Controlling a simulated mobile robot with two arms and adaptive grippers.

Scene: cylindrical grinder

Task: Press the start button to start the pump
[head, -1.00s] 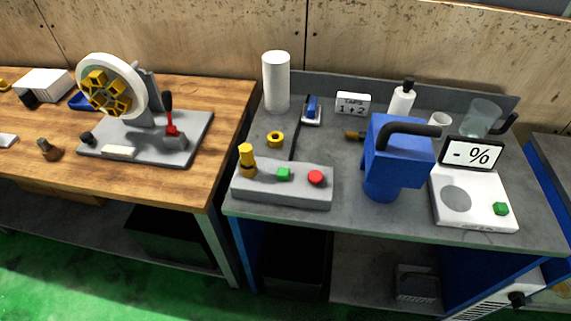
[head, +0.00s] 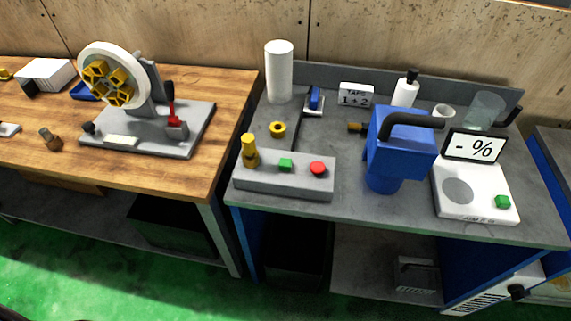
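A grey control box (head: 285,185) sits at the front left of the grey bench. On its top are a green button (head: 286,165), a red button (head: 318,168) to its right, and a yellow knob or lever (head: 249,151) at its left end. A second green button (head: 502,202) is on the white device with the "- %" display at the right. A blue pump-like unit (head: 396,152) with a black hose stands right of the control box. Neither of my grippers shows in the head view.
The grey bench (head: 360,205) also holds a white roll (head: 279,72), a "TAPS 1+2" sign (head: 356,95), a white bottle (head: 405,90) and a glass beaker (head: 485,110). A wooden table (head: 200,180) with a wheel fixture (head: 112,78) stands left. Green floor is open in front.

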